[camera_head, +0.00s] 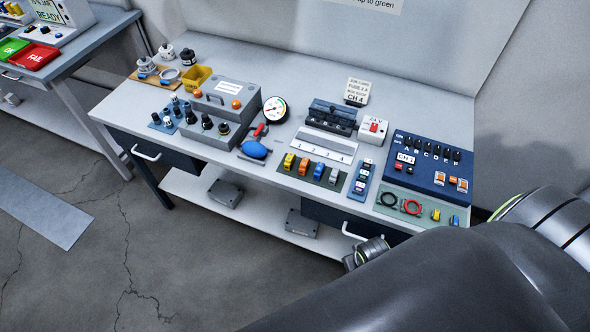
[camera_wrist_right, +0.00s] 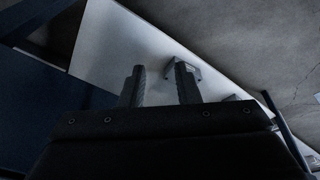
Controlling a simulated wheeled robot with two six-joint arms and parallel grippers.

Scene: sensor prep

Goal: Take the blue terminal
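A small blue block (camera_head: 454,220), likely the blue terminal, stands at the right end of a pale green mat (camera_head: 420,217) near the table's front edge. A yellow block (camera_head: 436,214) is beside it. Another blue block (camera_head: 318,170) stands in a row on a dark green tray. My right gripper (camera_wrist_right: 160,72) is open in the right wrist view, its two fingers apart with nothing between them. It faces the lower shelf, away from the blue blocks. My right arm fills the lower right of the head view, close to the mat. My left gripper is out of view.
A black and a red ring (camera_head: 412,207) lie on the mat. A blue switch panel (camera_head: 428,165) stands behind it. The lower shelf (camera_head: 262,220) holds grey boxes (camera_head: 226,193). A drawer handle (camera_head: 362,233) projects below the tabletop. Another table stands at far left.

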